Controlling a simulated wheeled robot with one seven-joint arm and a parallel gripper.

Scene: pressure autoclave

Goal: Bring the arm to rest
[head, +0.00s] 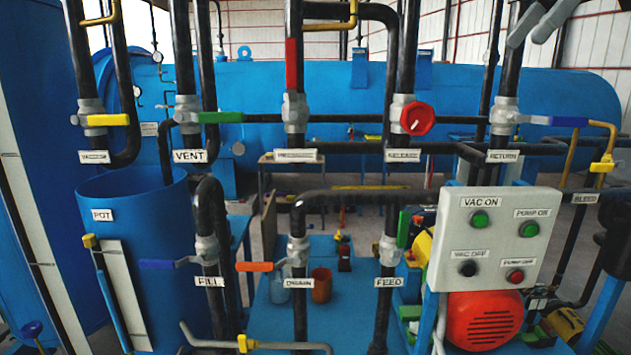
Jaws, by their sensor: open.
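My gripper (528,40) shows at the top right edge as two grey fingers, parted and tilted, with nothing seen between them. It is in front of the upper pipework, above the RETURN valve (505,115). The rest of the arm is out of the frame. No contact between the fingers and a pipe or handle can be made out.
Valve handles nearby: blue RETURN (568,122) level, red PRESSURE (291,64) upright, green VENT (221,117) level, round red RELEASE knob (413,118). A grey button panel (495,240) stands lower right. A blue pot (140,225) stands left; a large blue tank (330,90) lies behind.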

